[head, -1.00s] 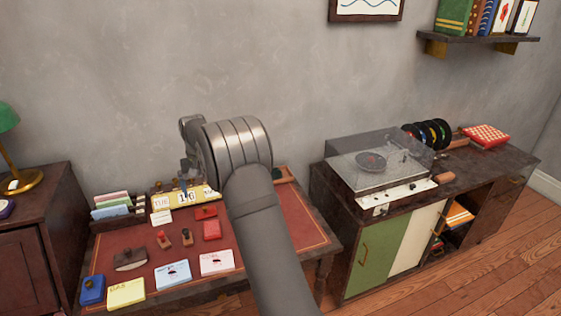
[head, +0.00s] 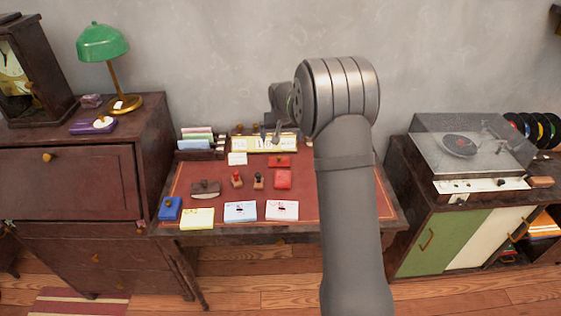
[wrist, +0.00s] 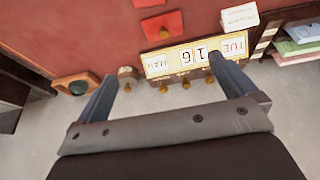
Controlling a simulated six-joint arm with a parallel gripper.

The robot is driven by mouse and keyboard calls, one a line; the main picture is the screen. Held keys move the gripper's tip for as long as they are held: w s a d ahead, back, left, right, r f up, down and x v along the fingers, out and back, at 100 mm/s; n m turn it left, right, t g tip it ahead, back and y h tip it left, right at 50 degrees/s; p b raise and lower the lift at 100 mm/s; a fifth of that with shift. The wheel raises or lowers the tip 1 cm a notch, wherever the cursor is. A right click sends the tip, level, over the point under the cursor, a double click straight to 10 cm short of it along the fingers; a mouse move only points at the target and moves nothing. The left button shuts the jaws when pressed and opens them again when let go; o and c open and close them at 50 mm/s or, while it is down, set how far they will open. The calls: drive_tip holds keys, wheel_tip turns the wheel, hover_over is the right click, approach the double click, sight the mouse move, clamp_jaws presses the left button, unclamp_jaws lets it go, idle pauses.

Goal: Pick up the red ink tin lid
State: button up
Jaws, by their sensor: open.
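The red ink tin lid (head: 280,161) lies on the red desk top, just in front of the calendar. In the wrist view it is a red rectangle with a small brass-coloured knob (wrist: 162,30). The red ink tin (head: 283,180) lies in front of it, apart from it, and is partly cut off at the top edge of the wrist view (wrist: 150,4). My gripper (head: 277,134) is above the back of the desk near the calendar. In the wrist view its fingers (wrist: 162,70) are wide apart with nothing held, and the lid lies beyond the fingertips.
The date calendar (head: 264,144) stands along the desk's back, in front of the wall. Card holder (head: 202,148), two stamps (head: 247,180), a rocker blotter (head: 205,188), a blue tin (head: 170,208) and paper pads (head: 240,211) occupy the desk. A record player cabinet stands right.

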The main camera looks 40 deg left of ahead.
hover_over(279, 158)
drive_tip(key=s+d, duration=0.1)
drive_tip(key=d, duration=0.1)
wheel_tip(279, 158, down, 11)
drive_tip(key=shift+f, duration=0.1)
drive_tip(key=shift+s+a+x, duration=0.1)
drive_tip(key=shift+x, duration=1.2)
drive_tip(key=shift+s+a+x, duration=0.1)
drive_tip(key=shift+a+x, duration=0.05)
drive_tip(key=shift+x, duration=1.2)
drive_tip(key=c, duration=1)
